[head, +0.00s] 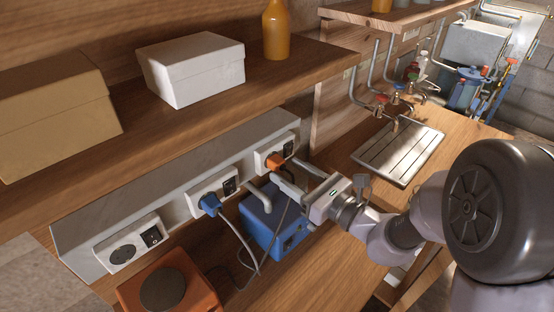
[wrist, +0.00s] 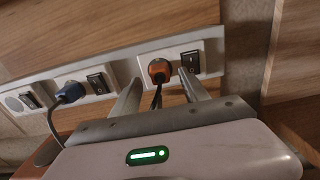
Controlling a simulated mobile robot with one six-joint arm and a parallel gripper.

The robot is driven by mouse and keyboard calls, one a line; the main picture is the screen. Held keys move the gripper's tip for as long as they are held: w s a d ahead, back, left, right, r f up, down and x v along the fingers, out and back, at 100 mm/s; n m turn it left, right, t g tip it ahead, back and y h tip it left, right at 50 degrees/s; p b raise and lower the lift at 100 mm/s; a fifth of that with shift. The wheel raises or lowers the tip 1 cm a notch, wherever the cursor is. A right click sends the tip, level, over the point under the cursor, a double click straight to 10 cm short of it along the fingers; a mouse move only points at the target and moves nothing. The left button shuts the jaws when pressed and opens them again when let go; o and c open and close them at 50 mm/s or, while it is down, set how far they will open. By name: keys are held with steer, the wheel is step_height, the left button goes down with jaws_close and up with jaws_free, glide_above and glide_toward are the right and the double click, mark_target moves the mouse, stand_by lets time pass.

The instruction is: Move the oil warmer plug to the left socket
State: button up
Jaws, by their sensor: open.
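An orange plug (head: 274,162) with a dark cable sits in the right socket (head: 262,153) on a grey rail; the wrist view shows it too (wrist: 159,70). A blue plug (head: 209,203) with a pale cable sits in the middle socket (head: 228,176). The left socket (head: 123,254) is empty. My gripper (head: 268,181) is open in front of the orange plug. In the wrist view its two fingers (wrist: 160,88) stand either side of that plug and cable, with no clear contact. Which plug belongs to the oil warmer I cannot tell from the cables.
An orange unit with a dark round plate (head: 200,300) stands below the left socket. A blue box (head: 258,228) stands under my gripper. A shelf (head: 90,150) with boxes and a bottle overhangs the rail. Each socket has a black switch to its right.

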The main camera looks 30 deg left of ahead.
mark_target(282, 167)
steer(key=shift+x, duration=1.6)
steer(key=shift+c, duration=0.2)
jaws_close()
steer(key=shift+d, duration=0.1)
steer(key=shift+b+v, duration=0.55)
steer(key=shift+v, duration=2.4)
